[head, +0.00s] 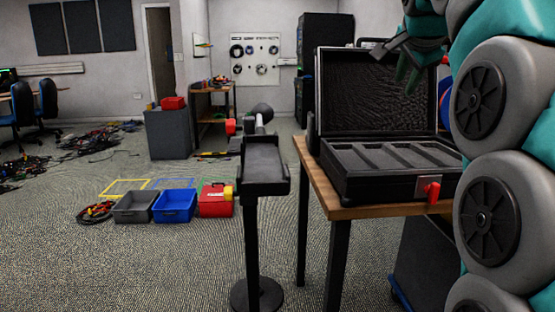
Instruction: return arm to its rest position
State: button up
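My arm, grey and teal, fills the right side of the head view. My gripper (388,50) is at the top right, in front of the raised lid of an open black case. Its dark fingers overlap the lid and my arm's teal parts, so I cannot tell whether it is open or shut. I see nothing clearly held in it. The black case (352,190) lies open on a wooden table (322,187), with grey foam slots inside that look empty.
A black stand with a tray (264,188) is left of the table. Tangled cables (95,138) lie at the left. The carpet in front is clear.

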jog(key=s+a+f+n+g+y, duration=0.1)
jog(key=s+a+f+n+g, duration=0.2)
jog(key=f, duration=0.5)
jog(key=s+a+f+n+g, duration=0.1)
jog(key=s+f+n, duration=0.1)
jog(key=s+f, duration=0.5)
jog(key=s+a+f+n+g+y, duration=0.1)
jog(key=s+a+f+n+g, duration=0.15)
jog(key=f, duration=0.65)
jog(key=s+a+f+n+g, duration=0.2)
jog(key=s+f+n, duration=0.1)
jog(key=s+f, duration=0.8)
jog(key=s+a+f+n+g+y, duration=0.1)
jog(key=s+a+f+n+g, duration=0.1)
jog(key=s+f, duration=0.9)
jog(key=s+n+g, duration=0.1)
jog(key=s+n, duration=0.1)
jog(key=s, duration=0.2)
jog(key=shift+s+f, duration=0.15)
jog(key=shift+s, duration=0.2)
jog(key=shift+g, duration=0.25)
